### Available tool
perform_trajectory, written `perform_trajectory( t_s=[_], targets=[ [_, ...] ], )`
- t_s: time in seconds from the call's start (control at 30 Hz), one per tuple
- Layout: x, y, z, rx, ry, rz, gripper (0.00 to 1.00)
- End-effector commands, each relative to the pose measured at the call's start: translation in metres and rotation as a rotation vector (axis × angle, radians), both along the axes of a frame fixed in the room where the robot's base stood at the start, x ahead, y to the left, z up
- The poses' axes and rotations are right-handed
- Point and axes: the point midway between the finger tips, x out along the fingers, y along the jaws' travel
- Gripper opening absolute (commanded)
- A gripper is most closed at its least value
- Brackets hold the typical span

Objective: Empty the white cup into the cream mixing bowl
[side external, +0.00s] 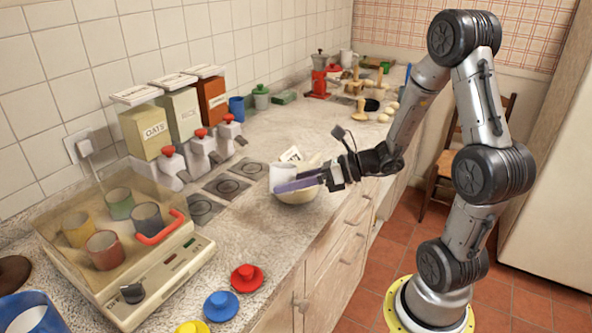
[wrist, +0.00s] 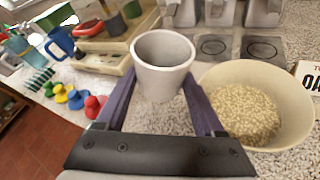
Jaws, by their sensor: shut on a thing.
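The white cup (wrist: 160,82) is held between the two purple fingers of my gripper (wrist: 162,90) in the wrist view. It looks close to upright, and its visible inner wall is bare; its bottom is not clearly seen. The cream mixing bowl (wrist: 299,112) is just right of the cup and holds a heap of pale oats (wrist: 243,114). In the side view, my gripper (side external: 298,184) holds the cup (side external: 282,175) at the bowl's (side external: 298,196) left side, partly in front of it. Whether cup and bowl touch cannot be told.
A lidded machine with coloured cups (side external: 125,235) stands front left. Red (side external: 247,278) and blue (side external: 221,305) lids lie near the counter's front edge. A card (side external: 291,155) is behind the bowl.

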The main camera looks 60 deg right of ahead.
Motion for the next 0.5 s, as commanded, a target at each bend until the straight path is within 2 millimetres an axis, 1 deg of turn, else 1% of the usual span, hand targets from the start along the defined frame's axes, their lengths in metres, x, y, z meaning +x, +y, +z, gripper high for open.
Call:
perform_trajectory(
  t_s=[0.03, 0.2, 0.5],
  targets=[
    [-0.001, 0.003, -0.005, -0.026, -0.004, 0.001, 0.0],
    [-0.003, 0.011, -0.018, -0.127, -0.033, 0.002, 0.0],
    [-0.004, 0.017, -0.052, -0.235, -0.065, 0.0, 0.0]
  ],
)
